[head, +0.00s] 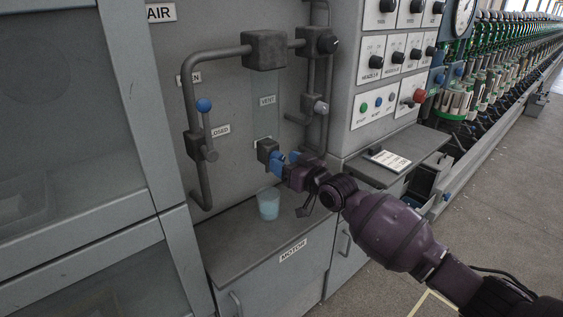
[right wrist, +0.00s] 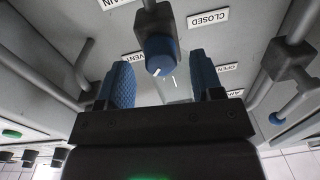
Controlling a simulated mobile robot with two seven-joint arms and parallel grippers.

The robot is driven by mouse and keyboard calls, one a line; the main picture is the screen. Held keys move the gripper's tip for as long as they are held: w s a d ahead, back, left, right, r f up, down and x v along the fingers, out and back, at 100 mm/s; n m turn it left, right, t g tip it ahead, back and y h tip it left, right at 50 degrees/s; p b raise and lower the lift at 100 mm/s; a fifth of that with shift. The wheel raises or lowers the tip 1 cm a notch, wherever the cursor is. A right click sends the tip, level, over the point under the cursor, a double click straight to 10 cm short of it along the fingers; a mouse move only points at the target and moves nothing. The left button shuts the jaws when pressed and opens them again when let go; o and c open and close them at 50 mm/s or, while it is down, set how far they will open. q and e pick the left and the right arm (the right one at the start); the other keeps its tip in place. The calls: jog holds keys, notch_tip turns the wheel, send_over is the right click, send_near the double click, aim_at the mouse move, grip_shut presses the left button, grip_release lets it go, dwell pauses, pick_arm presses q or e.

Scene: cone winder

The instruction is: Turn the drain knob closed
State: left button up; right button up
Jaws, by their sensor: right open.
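The drain knob is a blue round knob (right wrist: 161,64) with a white line on its face, on a dark fitting on the grey panel. My right gripper (right wrist: 163,80) is open, with one blue finger on each side of the knob and visible gaps between. In the head view the right gripper (head: 284,163) reaches the same dark fitting (head: 267,150), and its fingers largely hide the knob. CLOSED (right wrist: 208,18) and OPEN (right wrist: 227,67) labels show in the wrist view. My left gripper is not in view.
A clear cup with pale blue liquid (head: 268,204) stands on the grey ledge (head: 235,240) below the fitting. A pipe with a blue-balled lever (head: 204,105) is to the left. A control panel (head: 388,70) and a small shelf (head: 405,150) are to the right.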

jog(key=shift+x, duration=1)
jog(key=shift+c, duration=0.3)
jog(key=c, duration=0.9)
jog(key=shift+o, duration=0.2)
